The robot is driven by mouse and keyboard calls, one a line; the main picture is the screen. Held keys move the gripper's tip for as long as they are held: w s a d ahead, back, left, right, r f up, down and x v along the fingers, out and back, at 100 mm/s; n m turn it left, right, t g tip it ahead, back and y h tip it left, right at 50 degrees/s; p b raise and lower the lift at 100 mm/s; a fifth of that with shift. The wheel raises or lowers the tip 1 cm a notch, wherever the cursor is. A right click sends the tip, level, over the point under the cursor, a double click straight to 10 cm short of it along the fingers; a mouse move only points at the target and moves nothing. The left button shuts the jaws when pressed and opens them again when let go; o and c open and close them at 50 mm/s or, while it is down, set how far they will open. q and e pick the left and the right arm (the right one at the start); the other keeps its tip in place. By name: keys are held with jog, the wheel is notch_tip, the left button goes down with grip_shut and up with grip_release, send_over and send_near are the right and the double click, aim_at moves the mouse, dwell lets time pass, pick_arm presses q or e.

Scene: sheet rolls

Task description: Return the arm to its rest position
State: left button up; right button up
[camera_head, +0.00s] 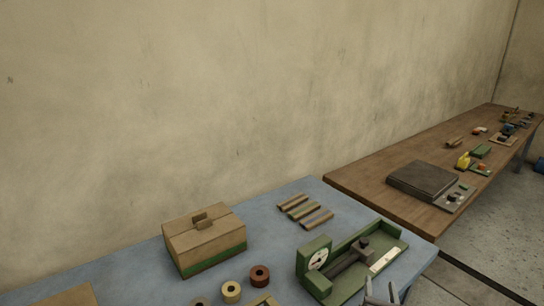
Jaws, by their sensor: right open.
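My right gripper (380,288) shows at the bottom edge of the head view, with only its finger ends in the picture. Its two fingers stand apart and nothing shows between them. It is in front of a green device with a round dial (317,258), on the blue-topped table (140,270). The rest of my right arm is out of the picture. My left gripper is not in view.
A brown box with a green band (205,237) stands left of the dial device. Several small rolls (260,275) and striped sheet rolls (305,211) lie on the blue table. A wooden table (370,176) with a dark slab (422,179) is at the right.

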jog(key=s+d+f+m+g+h, duration=0.15)
jog(key=s+d+m+g, duration=0.25)
jog(key=s+m, duration=0.5)
jog(key=s+d+m+g+h, duration=0.2)
jog(key=s+d+m+g, duration=0.1)
jog(key=s+m, duration=0.55)
jog(key=s+a+f+m+g+y, duration=0.1)
jog(key=s+a+m+g+y, duration=0.3)
jog(key=s+m, duration=0.35)
jog(key=s+a+m+g+y, duration=0.25)
jog(key=s+a+m, duration=0.35)
jog(key=s, duration=0.3)
notch_tip(320, 180, down, 26)
jog(key=d+g+y, duration=0.1)
jog(key=d, duration=0.1)
jog(key=s+a+f+g, duration=0.1)
jog(key=s+a+f, duration=0.1)
jog(key=s+f, duration=1.3)
jog(key=shift+s+y, duration=0.3)
jog(key=shift+g, duration=0.25)
